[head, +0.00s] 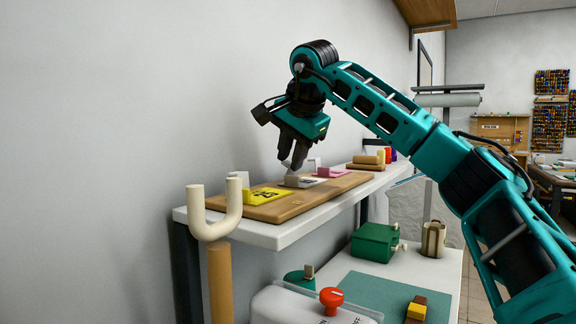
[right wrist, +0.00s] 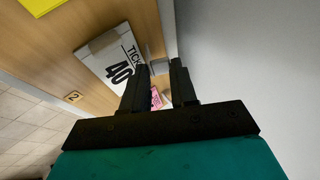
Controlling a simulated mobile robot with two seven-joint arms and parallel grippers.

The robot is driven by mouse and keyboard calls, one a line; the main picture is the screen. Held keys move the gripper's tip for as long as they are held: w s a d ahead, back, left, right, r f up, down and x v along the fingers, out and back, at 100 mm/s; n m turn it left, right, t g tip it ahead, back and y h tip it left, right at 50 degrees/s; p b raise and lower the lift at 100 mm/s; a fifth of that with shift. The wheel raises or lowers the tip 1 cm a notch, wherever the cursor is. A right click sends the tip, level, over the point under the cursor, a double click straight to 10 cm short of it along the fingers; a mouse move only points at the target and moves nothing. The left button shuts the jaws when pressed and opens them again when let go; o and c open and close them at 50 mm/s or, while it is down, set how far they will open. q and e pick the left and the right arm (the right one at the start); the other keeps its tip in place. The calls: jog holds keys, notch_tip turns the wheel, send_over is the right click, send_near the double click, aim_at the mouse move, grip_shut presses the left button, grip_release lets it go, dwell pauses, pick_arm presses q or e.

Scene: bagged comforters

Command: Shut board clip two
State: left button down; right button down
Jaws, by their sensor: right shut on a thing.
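My right gripper (head: 293,168) reaches down onto the wooden board (head: 290,208) on the white shelf. Its fingers are at the white ticket (head: 303,182), which reads 40 in the right wrist view (right wrist: 112,66). A number 2 label (right wrist: 73,97) is on the board beside this ticket. The light grey clip (right wrist: 157,68) at the ticket's edge shows between the fingertips (right wrist: 158,78), and the gripper is shut on it. The fingers partly hide the clip, so I cannot tell whether it is open or shut. My left gripper is not in view.
A yellow ticket (head: 262,195) lies nearer on the board, a pink ticket (head: 332,172) farther along. A cream forked post (head: 213,213) stands at the shelf's near end. A wall is close behind the board. Below are a green box (head: 374,243) and a red knob (head: 331,297).

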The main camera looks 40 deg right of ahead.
jog(key=shift+s+r+t+b, duration=0.2)
jog(key=shift+t+b, duration=0.2)
jog(key=shift+t, duration=0.2)
jog(key=c, duration=0.9)
grip_release()
jog(key=shift+f, duration=0.2)
jog(key=shift+c, duration=0.2)
jog(key=p+v, duration=0.1)
jog(key=v, duration=1.2)
jog(key=shift+w+r, duration=0.1)
jog(key=shift+w, duration=0.05)
